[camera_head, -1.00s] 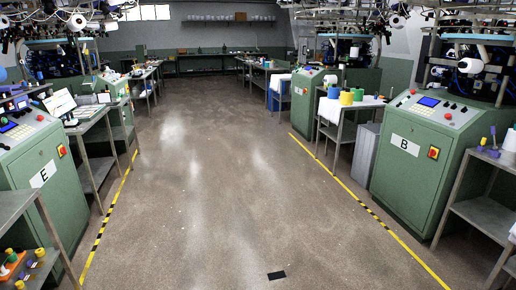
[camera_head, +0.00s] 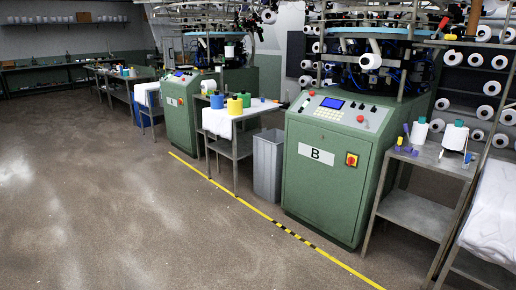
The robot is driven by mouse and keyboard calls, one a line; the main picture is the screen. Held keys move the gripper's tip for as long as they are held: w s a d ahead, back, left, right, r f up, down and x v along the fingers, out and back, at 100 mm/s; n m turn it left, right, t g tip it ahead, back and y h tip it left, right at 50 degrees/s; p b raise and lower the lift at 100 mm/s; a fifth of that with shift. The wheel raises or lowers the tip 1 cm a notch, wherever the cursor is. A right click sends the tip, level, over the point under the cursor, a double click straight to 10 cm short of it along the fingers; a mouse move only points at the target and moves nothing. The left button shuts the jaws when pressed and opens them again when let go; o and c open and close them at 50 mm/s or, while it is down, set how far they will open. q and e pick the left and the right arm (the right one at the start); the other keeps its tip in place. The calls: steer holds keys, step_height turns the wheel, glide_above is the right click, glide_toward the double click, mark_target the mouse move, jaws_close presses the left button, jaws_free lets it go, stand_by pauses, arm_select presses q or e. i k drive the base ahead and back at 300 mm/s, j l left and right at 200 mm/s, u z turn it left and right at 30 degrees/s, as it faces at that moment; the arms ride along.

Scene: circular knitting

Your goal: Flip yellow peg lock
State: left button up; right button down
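I cannot make out a yellow peg lock in this view. The green knitting machine marked B (camera_head: 328,185) stands right of centre, with a control panel (camera_head: 338,110) on its sloped top. Its upper works (camera_head: 375,55) carry white yarn cones and many small parts, too small to tell apart. A small yellow item (camera_head: 399,141) is on the metal side table (camera_head: 425,155) right of the machine, beside purple pieces; what it is cannot be told. Neither of my grippers is in view.
Yellow (camera_head: 234,107) and green containers stand on a cloth-covered table left of machine B. A grey bin (camera_head: 268,165) stands between them. White cones fill a rack (camera_head: 480,85) behind. The floor at left (camera_head: 110,200) is open, edged by a yellow line (camera_head: 250,205).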

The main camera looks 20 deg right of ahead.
mark_target(448, 37)
steer(key=i+l+z, duration=0.25)
steer(key=i+z, duration=0.25)
steer(key=i+l+z, duration=0.1)
steer(key=i+z, duration=0.4)
steer(key=i+j+z, duration=0.1)
steer(key=i+z, duration=0.4)
steer(key=k, duration=0.1)
